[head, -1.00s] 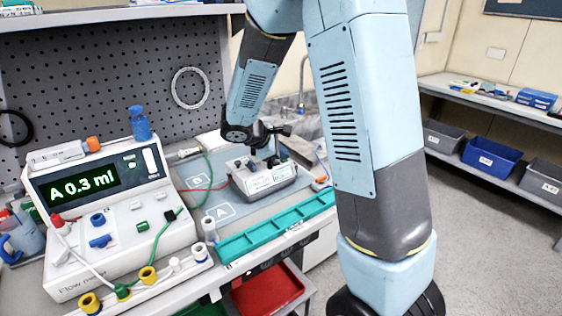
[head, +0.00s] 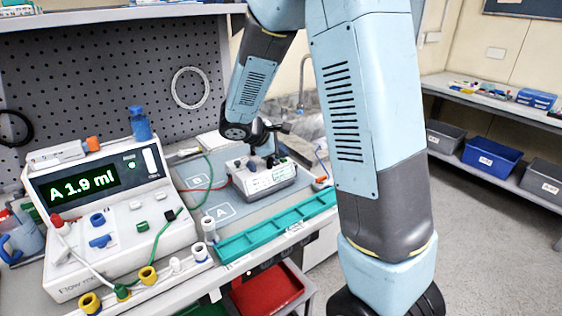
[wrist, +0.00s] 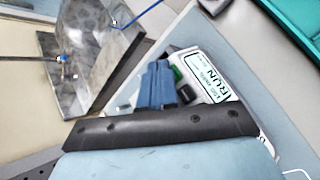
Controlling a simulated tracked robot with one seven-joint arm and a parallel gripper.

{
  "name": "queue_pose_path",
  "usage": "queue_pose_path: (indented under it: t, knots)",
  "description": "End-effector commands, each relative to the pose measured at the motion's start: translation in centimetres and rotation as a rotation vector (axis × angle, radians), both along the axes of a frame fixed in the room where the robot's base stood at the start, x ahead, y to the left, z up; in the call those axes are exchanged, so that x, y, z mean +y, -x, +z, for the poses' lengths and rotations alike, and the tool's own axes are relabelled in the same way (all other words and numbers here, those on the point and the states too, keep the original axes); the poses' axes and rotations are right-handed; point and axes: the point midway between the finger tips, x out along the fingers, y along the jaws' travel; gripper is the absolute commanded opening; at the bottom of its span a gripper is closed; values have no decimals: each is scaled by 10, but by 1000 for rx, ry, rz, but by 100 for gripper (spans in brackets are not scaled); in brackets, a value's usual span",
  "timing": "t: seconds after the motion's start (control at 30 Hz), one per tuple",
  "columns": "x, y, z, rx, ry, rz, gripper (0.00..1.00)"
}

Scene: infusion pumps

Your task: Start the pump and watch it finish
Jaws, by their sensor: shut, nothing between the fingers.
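The infusion pump (head: 266,180) is a small white and grey box on the blue-grey mat, right of the flow meter. In the wrist view its label (wrist: 214,75) reads "RUN", with a green button (wrist: 176,72) and a dark button (wrist: 187,93) beside it. My gripper (head: 272,160) is over the pump's top; its blue fingers (wrist: 157,84) are closed together, close to the buttons. I cannot tell whether they touch. The flow meter (head: 110,220) has a lit display (head: 76,189) reading "A 1.9 ml". Red and green leads run from it.
A teal tray (head: 275,226) lies along the bench's front edge. Mat area A (head: 222,212) is bare. A red bin (head: 267,291) sits below the bench. A pegboard (head: 120,70) stands behind.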

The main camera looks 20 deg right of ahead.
Motion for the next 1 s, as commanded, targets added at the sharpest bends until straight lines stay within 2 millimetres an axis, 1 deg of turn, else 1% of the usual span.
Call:
queue_pose_path:
  t: [0.13, 0.5, 1.0]
  knots:
    - [0, 0, 6, 0, 1, -1, 0]
    - [-1, 0, 10, -2, 1, -3, 0]
    - [-1, -1, 49, -3, 0, -3, 0]
